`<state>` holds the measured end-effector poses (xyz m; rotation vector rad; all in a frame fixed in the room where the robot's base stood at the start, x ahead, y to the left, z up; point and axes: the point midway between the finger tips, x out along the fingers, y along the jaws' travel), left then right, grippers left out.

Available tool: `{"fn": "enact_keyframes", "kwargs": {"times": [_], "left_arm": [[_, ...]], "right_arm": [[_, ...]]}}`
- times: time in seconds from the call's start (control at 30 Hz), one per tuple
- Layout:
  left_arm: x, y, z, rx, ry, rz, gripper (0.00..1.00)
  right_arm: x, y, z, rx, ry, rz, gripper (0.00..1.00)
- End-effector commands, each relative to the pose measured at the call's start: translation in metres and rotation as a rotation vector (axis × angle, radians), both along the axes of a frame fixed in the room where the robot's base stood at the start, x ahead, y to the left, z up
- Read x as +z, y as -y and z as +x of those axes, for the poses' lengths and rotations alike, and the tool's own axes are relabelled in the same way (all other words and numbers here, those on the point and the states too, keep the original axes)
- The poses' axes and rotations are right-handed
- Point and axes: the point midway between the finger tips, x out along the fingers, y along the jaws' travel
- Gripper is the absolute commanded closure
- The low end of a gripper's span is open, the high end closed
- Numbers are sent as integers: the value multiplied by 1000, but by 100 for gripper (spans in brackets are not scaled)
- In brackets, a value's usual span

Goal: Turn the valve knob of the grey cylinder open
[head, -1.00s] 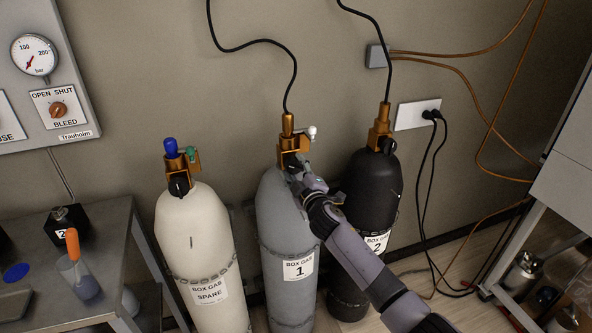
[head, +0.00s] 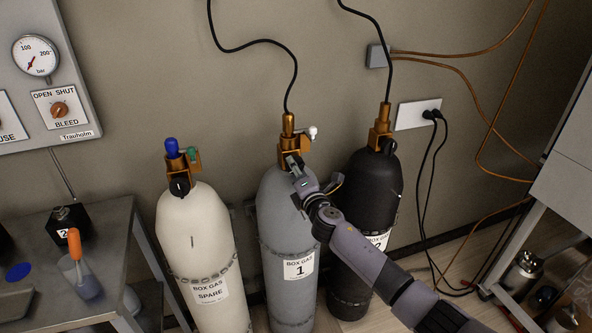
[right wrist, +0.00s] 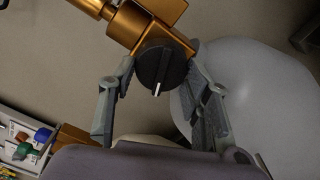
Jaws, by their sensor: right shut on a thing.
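The grey cylinder (head: 278,225), labelled BOX GAS 1, stands between a cream one and a black one. A brass valve (head: 288,140) tops it. My right gripper (head: 294,165) reaches the front of this valve from the lower right and covers its knob in the head view. In the right wrist view the black valve knob (right wrist: 161,66), with a white pointer mark aimed down and slightly left, sits between the fingertips of my right gripper (right wrist: 160,75), which is shut on it. The brass valve body (right wrist: 150,25) is behind the knob. My left gripper is out of view.
The cream cylinder (head: 205,250), marked SPARE, stands to the left and the black cylinder (head: 366,200) close on the right. A hose (head: 292,75) rises from the grey cylinder's valve. A metal table (head: 110,240) stands at left.

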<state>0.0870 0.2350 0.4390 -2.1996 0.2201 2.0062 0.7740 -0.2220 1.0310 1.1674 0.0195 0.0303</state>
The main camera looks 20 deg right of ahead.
Motion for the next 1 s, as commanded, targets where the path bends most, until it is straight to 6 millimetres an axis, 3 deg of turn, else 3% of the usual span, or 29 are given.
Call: {"fn": "enact_keyframes", "kwargs": {"times": [1.0], "left_arm": [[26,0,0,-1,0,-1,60]], "right_arm": [[-4,4,0,2,28,-921,83]]}}
